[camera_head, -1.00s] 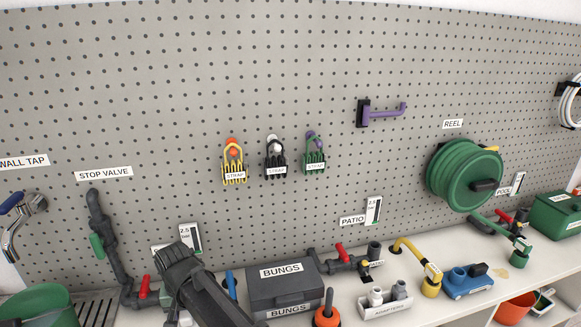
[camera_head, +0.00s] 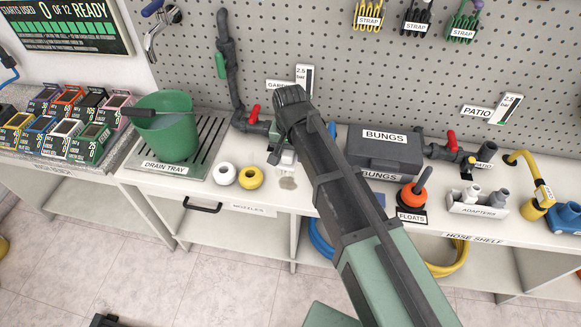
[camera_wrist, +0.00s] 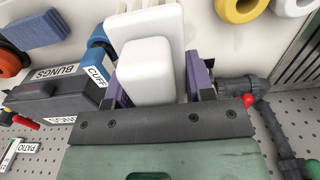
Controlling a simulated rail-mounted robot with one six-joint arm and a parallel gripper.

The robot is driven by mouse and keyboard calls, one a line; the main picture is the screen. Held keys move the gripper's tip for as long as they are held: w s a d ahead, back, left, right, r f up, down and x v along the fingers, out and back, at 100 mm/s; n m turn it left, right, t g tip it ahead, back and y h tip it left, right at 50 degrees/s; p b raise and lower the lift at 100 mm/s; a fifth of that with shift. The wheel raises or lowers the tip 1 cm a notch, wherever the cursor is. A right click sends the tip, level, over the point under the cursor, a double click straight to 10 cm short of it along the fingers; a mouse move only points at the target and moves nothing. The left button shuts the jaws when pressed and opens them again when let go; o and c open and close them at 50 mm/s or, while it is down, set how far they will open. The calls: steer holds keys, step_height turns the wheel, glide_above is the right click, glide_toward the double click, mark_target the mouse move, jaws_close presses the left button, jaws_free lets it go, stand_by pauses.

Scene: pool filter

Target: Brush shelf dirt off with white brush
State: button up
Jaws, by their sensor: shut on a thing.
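My gripper (camera_wrist: 150,85) is shut on a white block-shaped thing, the white brush (camera_wrist: 147,70), which sits between its two purple-grey fingers. A wider white part of the brush shows beyond it. In the head view the brush (camera_head: 287,158) shows just under my gripper (camera_head: 281,150), low over the hose shelf (camera_head: 395,216). A brownish dirt patch (camera_head: 288,183) lies on the white shelf just in front of the brush. Whether the brush touches the shelf is unclear. Its bristles are not visible.
White and yellow nozzle rings (camera_head: 250,178) stand left of the patch. A green bucket (camera_head: 166,125) stands on the drain tray (camera_head: 203,150). The bungs box (camera_head: 385,148), orange float (camera_head: 414,195) and adapters (camera_head: 478,202) stand right. A grey pipe with red valve (camera_head: 254,112) is behind.

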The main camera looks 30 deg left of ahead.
steer(key=b, duration=0.5)
glide_toward(291, 184)
steer(key=s, duration=0.2)
steer(key=shift+s+d+f, duration=0.3)
steer(key=shift+r+p, duration=0.2)
steer(key=shift+p, duration=0.2)
step_height(291, 184, down, 6)
steer(key=b, duration=0.6)
steer(key=shift+f, duration=0.25)
steer(key=shift+w+a+r+p, duration=0.2)
steer(key=shift+w+r, duration=0.1)
steer(key=shift+w, duration=0.3)
steer(key=shift+w+a+r+p, duration=0.15)
steer(key=shift+w+r, duration=0.15)
steer(key=shift+w, duration=0.3)
steer(key=shift+f, duration=0.2)
steer(key=shift+f+b, duration=0.35)
steer(key=shift+b, duration=0.2)
steer(key=shift+f+b, duration=0.3)
steer(key=shift+s+r, duration=0.1)
